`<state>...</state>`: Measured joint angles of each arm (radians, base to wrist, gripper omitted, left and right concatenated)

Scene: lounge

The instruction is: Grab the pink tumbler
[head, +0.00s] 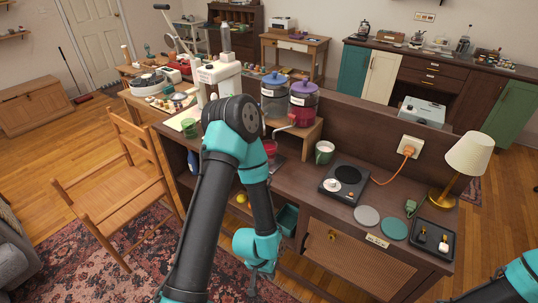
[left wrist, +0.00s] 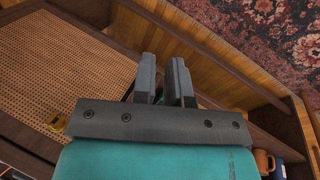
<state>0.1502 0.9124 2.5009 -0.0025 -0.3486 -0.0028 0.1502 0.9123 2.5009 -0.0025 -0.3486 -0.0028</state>
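A small pinkish-red cup (head: 271,148), which looks like the pink tumbler, stands on the counter below the drink dispensers. My left arm passes just left of it and hides part of it. My left gripper (head: 252,290) hangs low in front of the cabinet, well below the counter top and away from the cup. In the left wrist view the two fingers (left wrist: 166,82) are apart with a narrow gap and nothing between them. The cup does not show there. Only a teal piece of my right arm shows at the lower right; its gripper is out of view.
A white-green mug (head: 324,152), a hot plate (head: 344,183) and a lamp (head: 468,155) are to the right. A wooden chair (head: 115,190) stands left. An orange mug (left wrist: 264,161) is on a low shelf.

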